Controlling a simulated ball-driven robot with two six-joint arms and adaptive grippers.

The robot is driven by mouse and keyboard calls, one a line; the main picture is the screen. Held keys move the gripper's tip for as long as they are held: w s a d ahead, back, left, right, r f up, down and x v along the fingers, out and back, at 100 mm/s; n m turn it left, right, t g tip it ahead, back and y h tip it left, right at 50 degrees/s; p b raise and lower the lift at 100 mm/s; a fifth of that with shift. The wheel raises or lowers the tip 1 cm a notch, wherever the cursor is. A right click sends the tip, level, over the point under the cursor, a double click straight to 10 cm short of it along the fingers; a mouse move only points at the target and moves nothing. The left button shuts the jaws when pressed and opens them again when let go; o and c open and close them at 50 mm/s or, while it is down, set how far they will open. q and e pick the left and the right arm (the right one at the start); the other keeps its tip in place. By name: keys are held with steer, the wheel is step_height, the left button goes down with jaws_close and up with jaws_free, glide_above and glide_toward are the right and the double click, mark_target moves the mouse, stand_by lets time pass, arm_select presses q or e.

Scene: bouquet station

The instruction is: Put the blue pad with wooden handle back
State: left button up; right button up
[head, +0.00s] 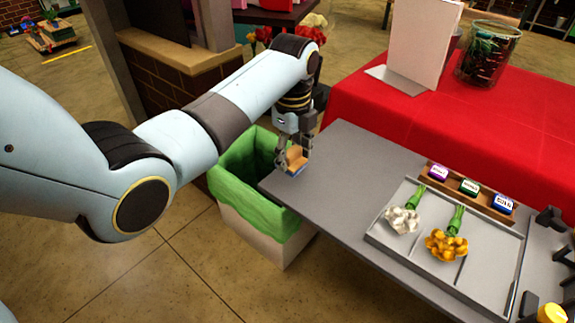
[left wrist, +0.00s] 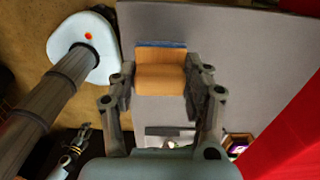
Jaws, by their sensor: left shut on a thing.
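The blue pad with wooden handle (head: 296,160) is in my left gripper (head: 293,158), at the near left corner of the grey table. Its tan handle is up and the blue pad shows below it. In the left wrist view, the wooden handle (left wrist: 160,79) sits between the two fingers of my left gripper (left wrist: 160,85), with a strip of blue along its far edge. I cannot tell whether the pad touches the tabletop. I do not make out my right gripper.
A bin (head: 262,230) with a green liner stands below the table (head: 345,165) corner. A tray (head: 500,275) holds white and orange flowers. Behind it, a wooden rack (head: 452,181) holds labelled blocks. A red-covered table (head: 450,115) bears a white board (head: 420,40) and glass vase (head: 487,52).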

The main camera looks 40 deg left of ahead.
mark_target(288, 179)
arm_select(q)
steer(key=shift+w+a+f, duration=0.15)
steer(key=shift+a+f, duration=0.3)
steer(key=shift+a, duration=0.15)
steer(key=shift+f, duration=1.95)
steer(key=o, duration=1.1)
steer(key=shift+f, duration=0.15)
steer(key=shift+r, duration=0.25)
step_height(288, 179, up, 12)
steer(key=shift+f+p, duration=0.1)
steer(key=shift+p, duration=0.2)
